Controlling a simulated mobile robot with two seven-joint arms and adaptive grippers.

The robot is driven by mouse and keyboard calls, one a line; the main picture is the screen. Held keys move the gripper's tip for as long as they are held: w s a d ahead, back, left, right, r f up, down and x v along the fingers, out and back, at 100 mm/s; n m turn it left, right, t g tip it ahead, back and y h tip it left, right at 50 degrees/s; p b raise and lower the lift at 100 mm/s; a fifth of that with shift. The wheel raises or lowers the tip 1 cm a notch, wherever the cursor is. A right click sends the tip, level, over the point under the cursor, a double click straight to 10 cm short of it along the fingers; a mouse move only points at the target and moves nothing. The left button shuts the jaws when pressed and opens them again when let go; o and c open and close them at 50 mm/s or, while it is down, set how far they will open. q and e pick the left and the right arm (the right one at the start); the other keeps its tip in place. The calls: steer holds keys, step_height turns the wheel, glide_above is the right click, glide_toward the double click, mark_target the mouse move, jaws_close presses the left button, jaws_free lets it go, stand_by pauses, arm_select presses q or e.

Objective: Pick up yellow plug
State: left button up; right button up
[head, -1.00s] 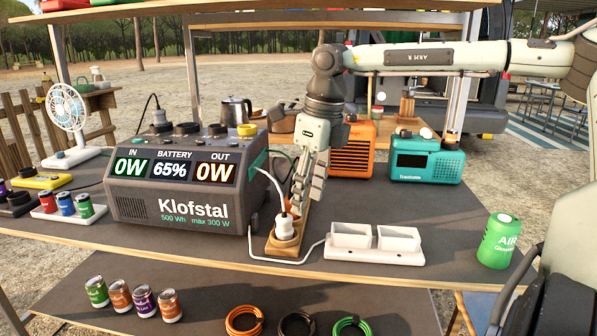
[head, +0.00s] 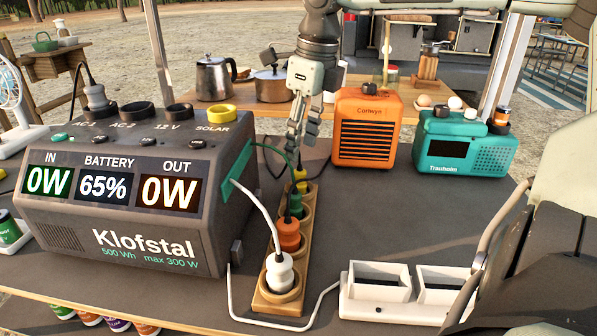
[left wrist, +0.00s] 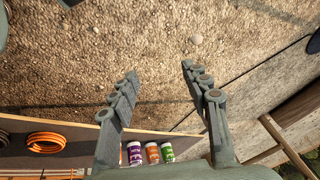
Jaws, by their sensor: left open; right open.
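The yellow plug (head: 301,177) stands in the far end of a wooden plug rack (head: 262,300), behind a green plug (head: 295,205), an orange plug (head: 288,236) and a white plug (head: 279,271). My right gripper (head: 296,152) is open and points down at the yellow plug, its fingertips just above or beside its top; I cannot tell whether they touch. The fingers partly overlap the plug's top. My left gripper (left wrist: 160,72) is open and empty in the left wrist view, over gravel ground, away from the rack.
The grey power station (head: 120,235) stands left of the rack, with cables running to the plugs. An orange heater (head: 366,130) and a teal radio (head: 465,145) stand to the right. A white double tray (head: 380,308) is at front right. Dark tabletop between is clear.

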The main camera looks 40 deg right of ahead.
mark_target(301, 165)
steer(key=shift+f, duration=0.5)
steer(key=f, duration=0.5)
steer(key=shift+w+f, duration=0.2)
steer(key=shift+f, duration=0.05)
steer(key=shift+w+f, duration=0.1)
steer(key=shift+f, duration=0.35)
steer(key=shift+c, duration=0.7)
arm_select(q)
steer(key=shift+s+f, duration=0.15)
steer(key=shift+f, duration=0.4)
arm_select(e)
jaws_close()
